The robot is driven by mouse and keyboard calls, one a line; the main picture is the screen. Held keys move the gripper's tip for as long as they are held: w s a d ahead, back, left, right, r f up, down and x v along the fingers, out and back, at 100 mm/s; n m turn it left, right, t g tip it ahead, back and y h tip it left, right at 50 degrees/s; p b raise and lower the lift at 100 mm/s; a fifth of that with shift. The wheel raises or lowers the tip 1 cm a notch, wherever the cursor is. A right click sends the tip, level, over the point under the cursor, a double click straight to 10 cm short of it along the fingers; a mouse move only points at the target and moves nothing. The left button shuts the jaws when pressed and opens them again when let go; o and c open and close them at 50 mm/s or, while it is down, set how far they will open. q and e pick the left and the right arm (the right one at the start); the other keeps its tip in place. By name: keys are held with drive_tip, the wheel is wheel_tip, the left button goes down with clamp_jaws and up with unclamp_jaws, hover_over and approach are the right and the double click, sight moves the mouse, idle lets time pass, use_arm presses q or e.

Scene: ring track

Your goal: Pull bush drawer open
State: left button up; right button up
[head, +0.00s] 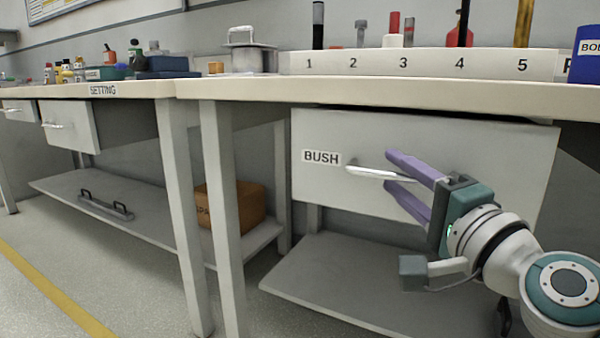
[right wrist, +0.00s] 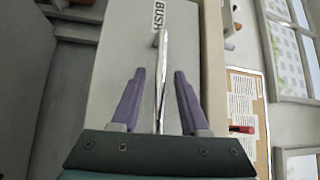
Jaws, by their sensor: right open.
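The bush drawer (head: 450,148) is a light grey front under the right bench, with a "BUSH" label (head: 321,157) at its left. Its front looks flush or nearly flush with the bench frame. A silver bar handle (head: 368,173) runs across the front. My right gripper (head: 388,168) has purple fingers, one above and one below the handle bar. In the right wrist view the handle (right wrist: 161,75) lies between the two open fingers (right wrist: 158,80), with a gap on each side. My left gripper is not in view.
The bench top (head: 400,92) overhangs the drawer and carries a numbered rack (head: 430,62), a metal pot (head: 250,55) and a blue container (head: 585,58). A lower shelf (head: 340,285) lies below. Another bench with a partly open drawer (head: 70,128) stands left. Bench legs (head: 222,200) are left of the drawer.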

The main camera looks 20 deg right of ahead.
clamp_jaws()
idle(0.4)
idle(1.1)
